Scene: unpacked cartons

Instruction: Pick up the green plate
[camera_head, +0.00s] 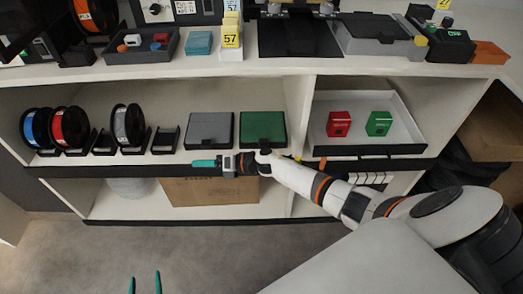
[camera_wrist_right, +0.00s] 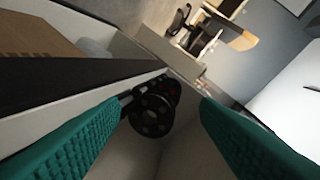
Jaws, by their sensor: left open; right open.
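The green plate (camera_head: 262,127) rests on the middle shelf, with a dark edge along its front. A similar grey plate (camera_head: 209,128) is just left of it. My right arm crosses in front of the shelf from the right. My right gripper (camera_head: 203,163) is at the shelf's front edge, below and left of the green plate, pointing left. In the right wrist view its two teal fingers (camera_wrist_right: 160,118) are wide apart with nothing held between them. The green plate is not seen in that view. My left gripper (camera_head: 145,283) shows only two separated fingertips at the bottom edge, empty.
Spools (camera_head: 70,128) stand left on the same shelf. A white tray (camera_head: 408,125) with a red box (camera_head: 339,123) and a green box (camera_head: 379,123) is at right. A cardboard box (camera_head: 225,191) sits on the shelf below. The floor (camera_head: 60,250) in front is clear.

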